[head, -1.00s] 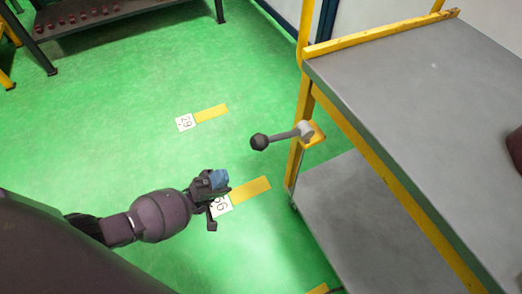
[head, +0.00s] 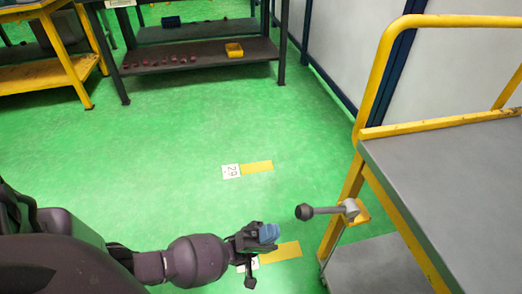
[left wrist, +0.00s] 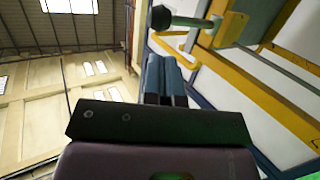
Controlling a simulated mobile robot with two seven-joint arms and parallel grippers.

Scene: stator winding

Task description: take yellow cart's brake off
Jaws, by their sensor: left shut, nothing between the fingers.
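The yellow cart (head: 366,115) with grey shelves stands at the right of the head view. Its brake lever (head: 328,210), a grey rod with a dark ball knob, sticks out leftward from a yellow bracket on the cart's post. My left gripper (head: 268,233) is shut and empty, to the left of and a little below the knob, apart from it. In the left wrist view the blue fingers (left wrist: 163,75) are together, and the knob and lever (left wrist: 180,19) show beyond them at the top. My right gripper is not in view.
A dark workbench (head: 200,57) with small red parts and a yellow bin (head: 234,50) stands at the back. A yellow table (head: 50,75) is at the back left. The green floor (head: 170,140) between is clear, with numbered floor markers.

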